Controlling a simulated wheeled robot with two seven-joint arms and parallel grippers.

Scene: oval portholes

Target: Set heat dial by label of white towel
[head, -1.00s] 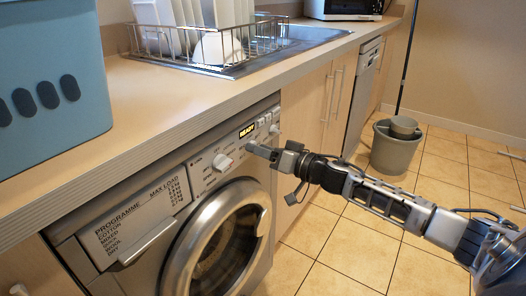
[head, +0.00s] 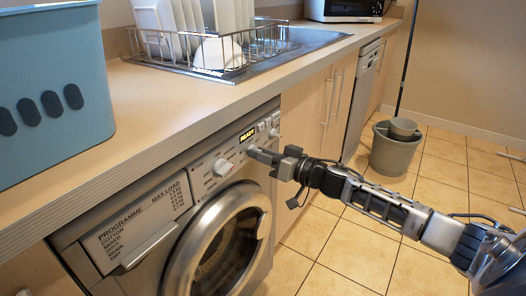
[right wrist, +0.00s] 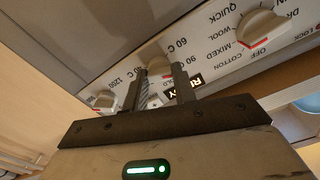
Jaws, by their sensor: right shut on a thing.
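The washing machine's control panel (head: 211,176) faces me under the counter. The heat dial (right wrist: 157,55) is a pale knob with "60 C" and "90 C" printed near it. My right gripper (head: 254,153) is at the panel, just below the lit display. In the right wrist view its two fingers (right wrist: 161,72) stand either side of the heat dial and are shut on it; they partly hide the knob and nearby labels. I cannot read where its pointer stands. No white towel is in view. My left gripper is not in view.
The programme dial (head: 223,167) is beside the gripper; it also shows in the right wrist view (right wrist: 260,27). A smaller dial (right wrist: 103,99) is on the other side. A blue basket (head: 70,55) and dish rack (head: 215,50) stand on the counter. A grey bucket (head: 392,155) is on the floor.

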